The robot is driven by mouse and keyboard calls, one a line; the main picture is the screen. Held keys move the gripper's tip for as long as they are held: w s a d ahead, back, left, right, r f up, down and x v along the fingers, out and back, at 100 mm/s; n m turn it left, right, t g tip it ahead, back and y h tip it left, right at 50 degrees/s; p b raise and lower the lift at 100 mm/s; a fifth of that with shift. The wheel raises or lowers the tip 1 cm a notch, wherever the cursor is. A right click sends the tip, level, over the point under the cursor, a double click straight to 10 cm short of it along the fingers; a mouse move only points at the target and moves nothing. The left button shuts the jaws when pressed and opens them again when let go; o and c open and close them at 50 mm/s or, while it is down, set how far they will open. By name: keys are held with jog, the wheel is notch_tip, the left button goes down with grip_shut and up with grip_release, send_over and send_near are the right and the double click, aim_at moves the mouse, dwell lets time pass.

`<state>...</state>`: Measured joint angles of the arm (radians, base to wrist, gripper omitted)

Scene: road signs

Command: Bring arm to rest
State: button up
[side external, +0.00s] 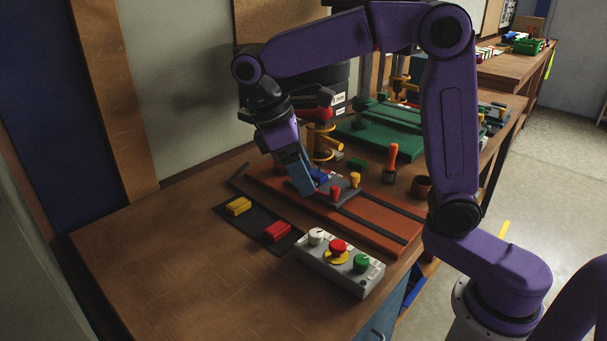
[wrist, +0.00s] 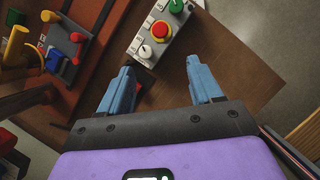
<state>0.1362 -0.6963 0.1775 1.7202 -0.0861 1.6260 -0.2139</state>
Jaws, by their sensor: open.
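My gripper (side external: 303,178) shows in the side view with its blue fingers pointing down, in front of the grey plate with coloured pegs (side external: 345,192). Whether it touches that plate cannot be told from this view. In the wrist view my gripper (wrist: 165,80) has its two blue fingers wide apart, with nothing held between them. Bare wooden table shows in the gap. The peg plate also appears at the upper left of the wrist view (wrist: 68,38), apart from the fingers.
A grey control box (side external: 340,265) with red, green and white buttons stands near the front edge. A black mat (side external: 257,232) holds a yellow block (side external: 238,206) and a red block (side external: 277,231). A green board (side external: 390,135) lies behind. The table's left side is clear.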

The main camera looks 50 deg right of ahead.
jog(key=s+d+f+n+t+y, duration=0.1)
jog(key=s+d+f, duration=0.1)
jog(key=s, duration=0.4)
jog(key=s+d+f+n+t+y, duration=0.1)
jog(key=s+f, duration=0.2)
jog(key=s, duration=0.4)
jog(key=s+d+f+n+t+y, duration=0.1)
jog(key=s+d+f, duration=0.1)
jog(key=s, duration=0.5)
jog(key=shift+s+d+f+n+y, duration=0.25)
jog(key=shift+d+f+n+y, duration=0.05)
jog(key=shift+f, duration=0.55)
jog(key=shift+w, duration=0.15)
jog(key=shift+c, duration=0.5)
